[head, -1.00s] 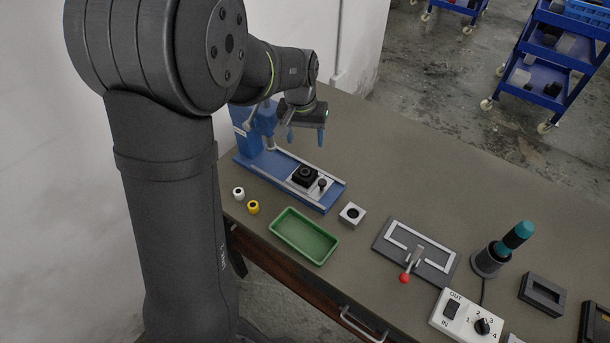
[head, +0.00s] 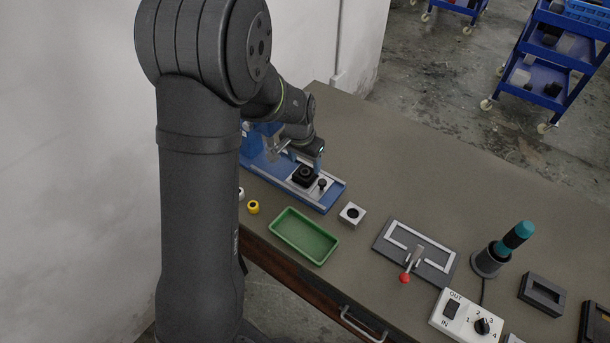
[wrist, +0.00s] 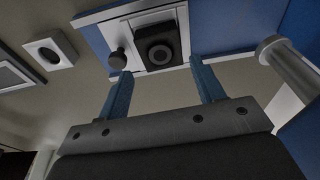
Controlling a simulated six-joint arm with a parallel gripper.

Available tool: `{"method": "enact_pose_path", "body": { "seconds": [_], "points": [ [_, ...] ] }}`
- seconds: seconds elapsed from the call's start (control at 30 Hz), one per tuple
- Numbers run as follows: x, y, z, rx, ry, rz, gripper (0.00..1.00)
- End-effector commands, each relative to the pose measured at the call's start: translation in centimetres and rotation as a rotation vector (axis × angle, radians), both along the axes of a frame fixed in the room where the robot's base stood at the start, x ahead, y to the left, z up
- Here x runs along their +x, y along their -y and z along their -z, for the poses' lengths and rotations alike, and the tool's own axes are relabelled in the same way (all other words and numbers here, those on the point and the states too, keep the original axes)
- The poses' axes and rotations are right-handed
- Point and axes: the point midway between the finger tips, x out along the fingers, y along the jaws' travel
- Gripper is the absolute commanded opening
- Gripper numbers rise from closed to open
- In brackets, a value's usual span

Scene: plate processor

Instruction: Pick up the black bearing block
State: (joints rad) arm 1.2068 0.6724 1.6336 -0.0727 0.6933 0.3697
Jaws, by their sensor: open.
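The black bearing block (head: 304,176) sits on a light plate on the blue fixture (head: 329,199), beside a small black knob (head: 322,184). In the wrist view the block (wrist: 158,46) shows as a dark square with a round hole, beyond the fingertips and between their lines. My gripper (wrist: 158,72) has two blue fingers, spread apart with nothing between them. In the head view the gripper (head: 304,164) is close to the block, partly hidden by my arm. I cannot tell its exact height above the block.
A silver post (wrist: 290,65) stands right of the fingers in the wrist view. A green tray (head: 304,236), a white block with a hole (head: 352,214) and a yellow ring part (head: 253,207) are nearby. A clamp plate with a red-knobbed lever (head: 415,252) is farther right.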

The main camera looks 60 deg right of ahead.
Motion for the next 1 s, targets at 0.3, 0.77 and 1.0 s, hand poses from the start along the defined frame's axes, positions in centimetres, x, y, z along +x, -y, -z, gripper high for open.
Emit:
{"method": "enact_pose_path", "body": {
  "seconds": [0.3,0.77,1.0],
  "points": [
    [0.2,0.1,4.3,0.003,-0.001,0.000,0.62],
    [0.2,0.2,4.5,0.001,0.000,-0.001,0.28],
    [0.2,0.2,4.5,0.000,0.000,-0.001,0.23]
  ]
}}
